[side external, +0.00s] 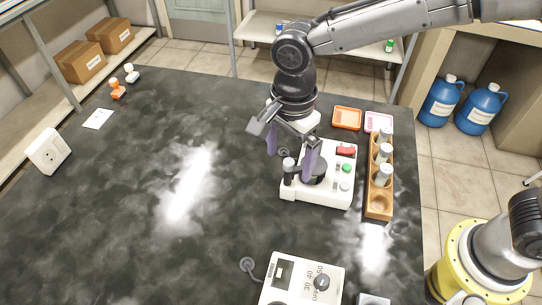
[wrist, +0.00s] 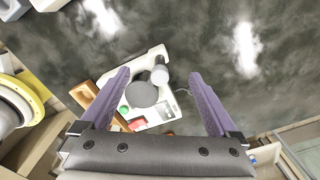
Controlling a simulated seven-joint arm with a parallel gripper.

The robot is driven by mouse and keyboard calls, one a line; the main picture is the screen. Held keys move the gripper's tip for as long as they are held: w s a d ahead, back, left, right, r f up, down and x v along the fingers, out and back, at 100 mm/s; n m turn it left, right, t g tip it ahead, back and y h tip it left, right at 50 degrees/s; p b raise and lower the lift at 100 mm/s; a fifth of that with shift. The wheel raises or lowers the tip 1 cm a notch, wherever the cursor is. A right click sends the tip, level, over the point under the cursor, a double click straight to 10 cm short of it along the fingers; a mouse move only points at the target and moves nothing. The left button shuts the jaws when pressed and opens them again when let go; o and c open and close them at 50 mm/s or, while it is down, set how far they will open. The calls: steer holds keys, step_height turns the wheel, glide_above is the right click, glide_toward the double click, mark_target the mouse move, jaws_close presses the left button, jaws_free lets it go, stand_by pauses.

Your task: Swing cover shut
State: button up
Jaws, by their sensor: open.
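A white bench device (side external: 325,190) sits on the dark bench right of centre in the side view.
A wooden rack (side external: 379,205) with white-capped vials stands just right of the device. Orange (side external: 347,117) and pink (side external: 378,122) trays lie behind it. A second white device with a dial (side external: 303,283) is at the front. The bench to the left is mostly clear.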

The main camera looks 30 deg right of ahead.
steer(key=shift+r, duration=3.55)
steer(key=shift+d, duration=0.1)
steer(key=s+d+r+m+t, duration=0.1)
steer(key=s+d+r+t, duration=0.1)
steer(key=d+r, duration=0.5)
steer(key=s+d+r+t, duration=0.15)
steer(key=d+r, duration=0.25)
steer(key=d, duration=0.7)
steer(key=s+d+f+n+t, duration=0.1)
steer(key=s+d+f+n, duration=0.3)
steer(key=s+n, duration=0.3)
steer(key=s+d+f+n+t, duration=0.1)
steer(key=s+d+f+n, duration=0.3)
steer(key=s+n, duration=0.3)
steer(key=shift+s+f+n, duration=0.15)
steer(key=shift+n, duration=0.85)
